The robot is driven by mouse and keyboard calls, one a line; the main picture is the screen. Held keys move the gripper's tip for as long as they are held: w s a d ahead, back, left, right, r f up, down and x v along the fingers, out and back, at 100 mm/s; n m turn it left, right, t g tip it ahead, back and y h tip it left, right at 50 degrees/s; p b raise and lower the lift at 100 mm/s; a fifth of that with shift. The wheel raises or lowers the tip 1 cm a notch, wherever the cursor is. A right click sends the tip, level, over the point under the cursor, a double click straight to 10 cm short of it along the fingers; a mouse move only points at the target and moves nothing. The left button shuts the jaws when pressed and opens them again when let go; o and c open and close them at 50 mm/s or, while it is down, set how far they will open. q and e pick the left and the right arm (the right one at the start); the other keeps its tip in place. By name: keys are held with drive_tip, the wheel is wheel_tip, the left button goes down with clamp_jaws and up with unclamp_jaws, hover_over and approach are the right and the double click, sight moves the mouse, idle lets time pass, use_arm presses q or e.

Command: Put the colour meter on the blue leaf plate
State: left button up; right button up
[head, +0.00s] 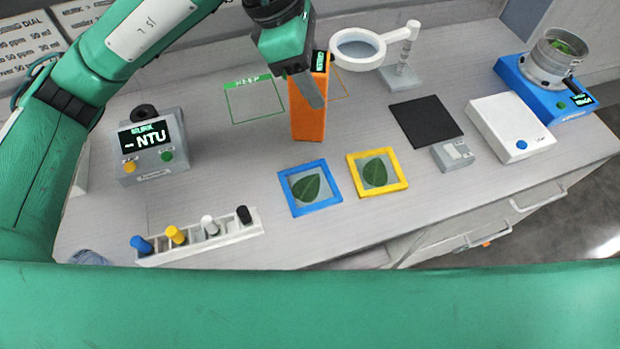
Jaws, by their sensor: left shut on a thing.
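The colour meter appears to be the upright orange device (307,122) with a small dark display on top, in the middle of the head view. My left gripper (313,92) points down over it and is shut on it, with a grey finger across its front. I cannot tell whether its base touches the bench. The blue leaf plate (287,196), a blue square frame with a green leaf in it, lies flat in front of the meter, apart from it. My right gripper is not in view.
A yellow leaf plate (402,184) lies just right of the blue one. A turbidity meter (152,150) and a vial rack (205,246) are at left. A ring magnifier (375,38) stands behind, right of the gripper. A black mat (426,119) lies further right.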

use_arm(q)
wheel_tip(320, 180, down, 20)
drive_tip(key=p, duration=0.6)
drive_tip(key=shift+r, duration=0.1)
drive_tip(key=o, duration=1.1)
drive_tip(key=shift+c, duration=0.2)
